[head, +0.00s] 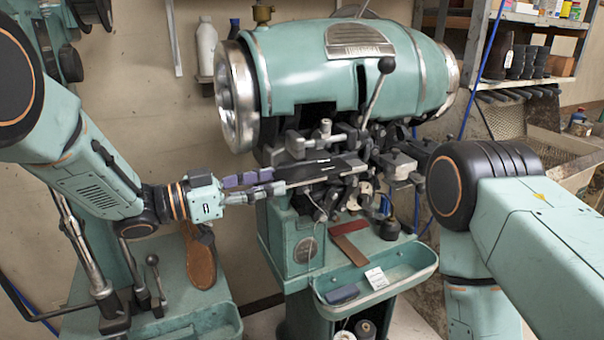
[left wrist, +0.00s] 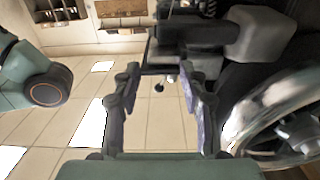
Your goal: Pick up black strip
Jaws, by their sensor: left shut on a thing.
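My left gripper (head: 280,180) reaches in from the left to the front of the green stitching machine (head: 350,70). Its fingers are shut on the near end of a long black strip (head: 322,170), which lies roughly level in front of the machine's dark mechanism. In the left wrist view the two fingers of my left gripper (left wrist: 160,82) stand apart, with the dark edge of the black strip (left wrist: 162,70) across their tips. Whether the strip touches the machine I cannot tell. My right arm shows at the right, but its gripper is not in view.
A green tray (head: 405,285) below the mechanism holds a white tag (head: 377,278) and a dark blue block (head: 342,294). Reddish-brown strips (head: 350,248) lie just above it. Shelves (head: 545,18) are at the back right.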

